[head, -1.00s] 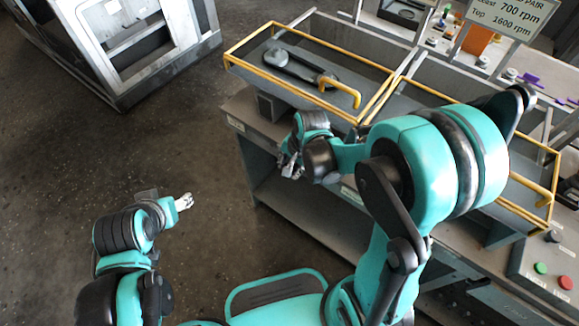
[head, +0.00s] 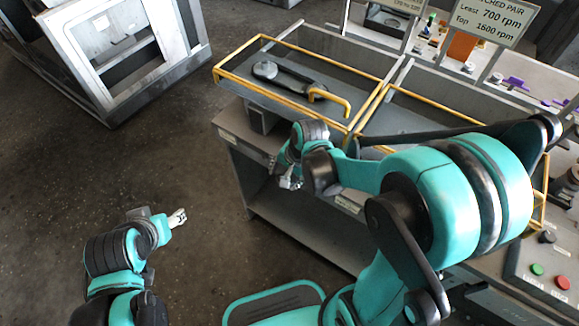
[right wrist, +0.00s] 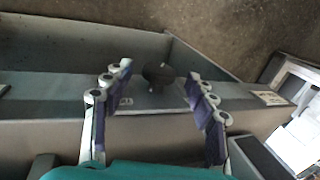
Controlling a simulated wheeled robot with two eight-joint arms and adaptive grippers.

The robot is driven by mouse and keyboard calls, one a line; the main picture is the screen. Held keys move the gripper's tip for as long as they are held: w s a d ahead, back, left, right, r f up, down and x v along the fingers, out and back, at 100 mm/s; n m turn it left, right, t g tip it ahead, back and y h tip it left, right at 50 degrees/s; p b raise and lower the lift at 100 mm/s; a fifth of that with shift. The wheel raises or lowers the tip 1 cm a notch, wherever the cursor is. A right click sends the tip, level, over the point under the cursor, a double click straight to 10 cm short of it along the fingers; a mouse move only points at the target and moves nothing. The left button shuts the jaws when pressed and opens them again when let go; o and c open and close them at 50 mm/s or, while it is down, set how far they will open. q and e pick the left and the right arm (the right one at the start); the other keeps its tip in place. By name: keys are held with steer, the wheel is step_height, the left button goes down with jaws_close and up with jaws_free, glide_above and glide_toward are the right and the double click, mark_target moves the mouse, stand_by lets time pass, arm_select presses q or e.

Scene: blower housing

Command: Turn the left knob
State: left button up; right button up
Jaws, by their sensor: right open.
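A round dark knob (right wrist: 160,73) sits on the bench's grey front strip in the right wrist view. It lies between and beyond the two fingers of my right gripper (right wrist: 158,108), which is open and empty. I cannot tell whether any finger touches it. In the head view my right gripper (head: 290,182) is at the bench's front face, near its left end, below the yellow-edged guard. The knob cannot be made out there. My left gripper (head: 178,217) hangs over the floor, away from the bench; whether its fingers are apart is unclear.
The bench front (head: 240,160) has an open lower shelf. Yellow-edged clear guards (head: 222,72) cover a belt and pulleys (head: 290,72). A box with green and red buttons (head: 538,269) is at right. A grey machine cabinet (head: 110,65) stands at back left. The floor between is clear.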

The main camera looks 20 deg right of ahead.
steer(key=v, duration=1)
steer(key=shift+s, duration=0.1)
steer(key=s+d+r+n+t+h, duration=0.2)
steer(key=s+n+t, duration=0.2)
steer(key=s+n, duration=0.3)
steer(key=n, duration=0.3)
steer(key=shift+s+r+t, duration=0.25)
steer(key=shift+s+t, duration=0.05)
stand_by(1.1)
